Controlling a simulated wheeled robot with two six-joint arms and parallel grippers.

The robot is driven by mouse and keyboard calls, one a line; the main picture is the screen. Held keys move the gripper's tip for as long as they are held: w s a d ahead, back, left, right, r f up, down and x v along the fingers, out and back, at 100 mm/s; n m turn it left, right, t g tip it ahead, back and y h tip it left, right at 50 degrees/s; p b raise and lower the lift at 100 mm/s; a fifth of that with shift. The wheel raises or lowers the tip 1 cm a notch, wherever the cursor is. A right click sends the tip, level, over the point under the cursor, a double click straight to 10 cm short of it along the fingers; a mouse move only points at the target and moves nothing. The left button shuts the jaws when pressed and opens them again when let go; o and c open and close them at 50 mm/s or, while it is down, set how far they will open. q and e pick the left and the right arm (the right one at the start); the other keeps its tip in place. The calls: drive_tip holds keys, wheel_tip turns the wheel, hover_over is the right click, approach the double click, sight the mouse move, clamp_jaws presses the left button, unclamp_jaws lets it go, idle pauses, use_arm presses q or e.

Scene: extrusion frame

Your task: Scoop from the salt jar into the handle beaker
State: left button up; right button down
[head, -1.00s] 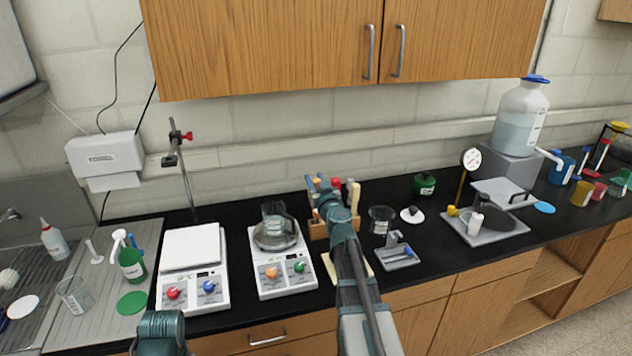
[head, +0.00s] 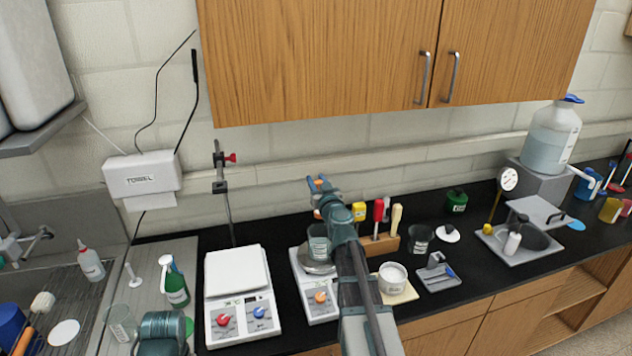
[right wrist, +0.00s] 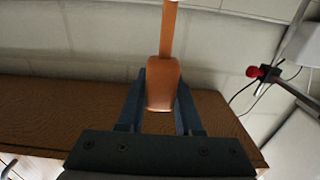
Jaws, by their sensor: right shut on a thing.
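My right gripper (head: 320,185) is shut on an orange handle. In the right wrist view the orange handle (right wrist: 163,85) sits between its fingers (right wrist: 161,100), and a thin orange shaft runs up out of view; a scoop end is not visible. The glass beaker (head: 318,243) stands on the right-hand balance, below the gripper and partly hidden by my right arm. An open jar with white contents (head: 393,275), apparently the salt jar, stands on a cream mat (head: 405,294) right of the arm; its label is not readable.
The left balance (head: 236,295) is empty. A tool rack (head: 390,243) with colored handles stands behind the arm. A dark jar (head: 420,238), a lid (head: 447,233) and a grey tray (head: 438,276) lie to the right. A clamp stand (head: 224,195) rises behind the balances.

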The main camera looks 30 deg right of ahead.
drive_tip(key=s+d+f+m+b, duration=0.2)
drive_tip(key=d+f+m+b, duration=0.7)
drive_tip(key=m, duration=0.6)
drive_tip(key=shift+f+m, duration=0.3)
drive_tip(key=shift+f, duration=0.1)
idle(0.5)
drive_tip(key=shift+s, duration=0.1)
idle(0.9)
